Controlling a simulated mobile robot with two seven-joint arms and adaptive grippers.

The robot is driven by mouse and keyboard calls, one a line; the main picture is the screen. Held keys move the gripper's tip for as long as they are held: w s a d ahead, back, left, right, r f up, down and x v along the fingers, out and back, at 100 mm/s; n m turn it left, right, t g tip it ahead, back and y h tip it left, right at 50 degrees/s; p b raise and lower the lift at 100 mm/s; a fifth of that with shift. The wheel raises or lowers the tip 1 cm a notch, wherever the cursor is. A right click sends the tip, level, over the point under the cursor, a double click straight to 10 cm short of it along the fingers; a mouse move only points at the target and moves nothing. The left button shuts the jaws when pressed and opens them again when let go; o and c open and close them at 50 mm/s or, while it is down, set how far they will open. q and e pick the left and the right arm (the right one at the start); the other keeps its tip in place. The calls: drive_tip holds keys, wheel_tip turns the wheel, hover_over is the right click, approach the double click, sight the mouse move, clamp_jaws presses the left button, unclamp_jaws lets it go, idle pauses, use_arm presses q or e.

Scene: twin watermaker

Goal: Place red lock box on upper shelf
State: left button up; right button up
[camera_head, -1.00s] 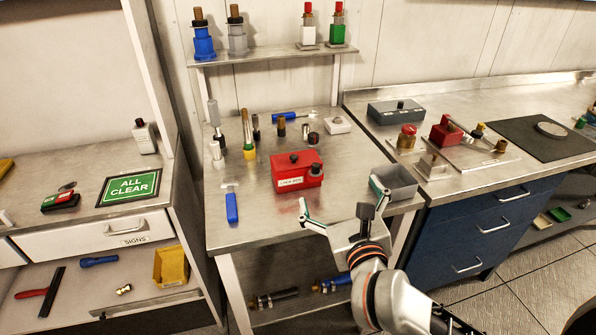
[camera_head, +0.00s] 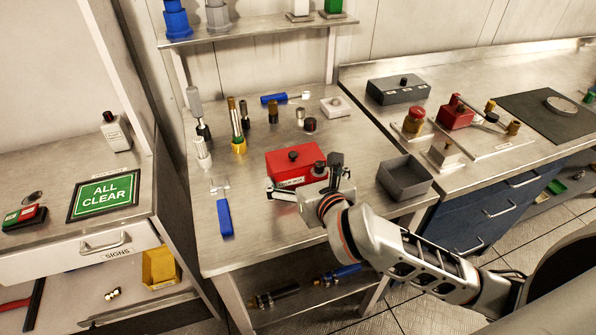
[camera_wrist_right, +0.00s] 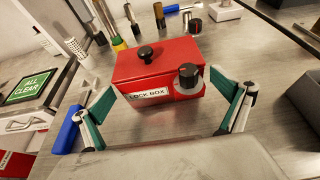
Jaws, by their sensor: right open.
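The red lock box (camera_head: 293,160) sits on the middle steel table, its front partly hidden by my right gripper in the head view. The right wrist view shows the box (camera_wrist_right: 158,72) with its black knob on the lid, a grey and black dial and a "LOCK BOX" label. My right gripper (camera_head: 305,187) is open at the front of the box; its green-padded fingers (camera_wrist_right: 168,108) stand to either side of the box's near face, with nothing gripped. The upper shelf (camera_head: 262,34) is above the back of the table. My left gripper is not in view.
Blue and grey fittings (camera_head: 176,20) stand on the shelf's left, white and green ones on its right; its middle is bare. Several small parts stand behind the box. A grey open bin (camera_head: 405,177) is right of it, a blue-handled tool (camera_head: 223,215) left.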

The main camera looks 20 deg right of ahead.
sight(300, 172)
drive_tip(key=x, duration=0.4)
drive_tip(key=shift+w, duration=0.1)
drive_tip(key=c, duration=1.5)
drive_tip(key=shift+o, duration=0.2)
drive_tip(key=shift+r, duration=0.1)
drive_tip(key=shift+r, duration=0.15)
